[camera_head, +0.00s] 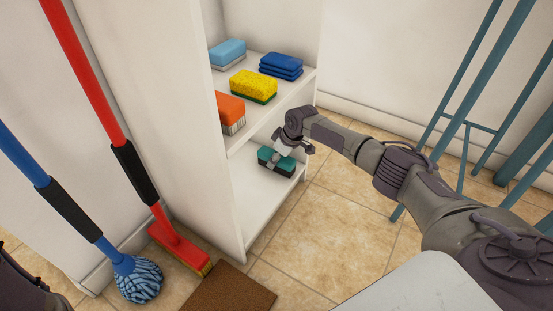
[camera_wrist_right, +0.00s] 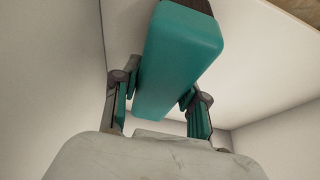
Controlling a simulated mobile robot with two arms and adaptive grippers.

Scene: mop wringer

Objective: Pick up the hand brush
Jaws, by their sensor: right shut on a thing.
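The hand brush (camera_head: 283,165) is a teal block with dark bristles, at the lower shelf of the white cabinet in the head view. My right gripper (camera_head: 277,152) reaches in from the right and is shut on it from above. In the right wrist view, the teal body of the brush (camera_wrist_right: 178,60) sits between the two fingers of the gripper (camera_wrist_right: 160,98), with dark bristles at its far end. I cannot tell if the brush touches the shelf. Part of its top is hidden by the gripper. My left gripper is not in view.
The upper shelf (camera_head: 243,110) holds a yellow sponge (camera_head: 253,85), blue cloths (camera_head: 281,66), a light blue item (camera_head: 227,53) and an orange brush (camera_head: 231,112). A red broom (camera_head: 180,249) and blue mop (camera_head: 138,280) stand left. A teal ladder-like frame (camera_head: 461,122) stands right.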

